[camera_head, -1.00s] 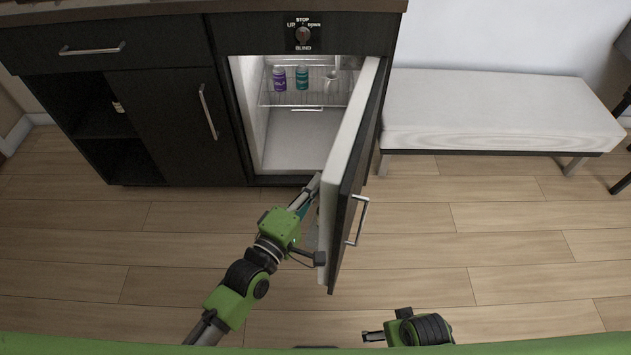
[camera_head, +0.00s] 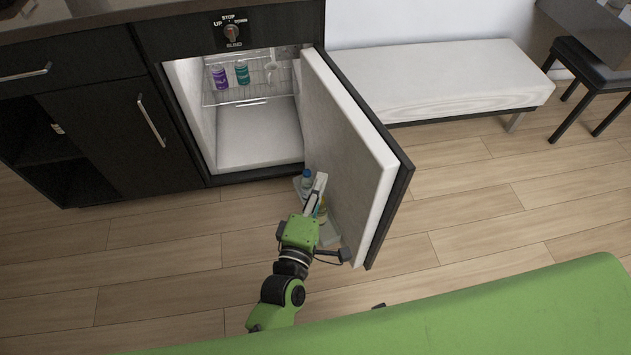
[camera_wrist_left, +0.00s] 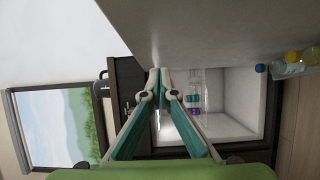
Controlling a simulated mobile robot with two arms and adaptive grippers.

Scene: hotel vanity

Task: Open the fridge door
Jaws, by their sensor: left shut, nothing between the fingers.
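The fridge door (camera_head: 345,140) stands wide open, swung out to the right, its white inner face towards my left arm. The fridge interior (camera_head: 258,137) is exposed, with a wire shelf holding a purple can and a teal can. My left gripper (camera_head: 319,180) is shut and empty, at the inner side of the door near the door shelf; whether it touches the door I cannot tell. The left wrist view shows the closed fingers (camera_wrist_left: 160,72) beside the door's inner face (camera_wrist_left: 215,32). The outer handle is hidden behind the door. My right gripper is not in view.
Bottles (camera_head: 307,178) sit in the low door shelf around my left gripper. A white bench (camera_head: 440,75) stands behind the door, and a dark chair (camera_head: 590,80) is at the far right. The wooden floor right of the door is clear.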

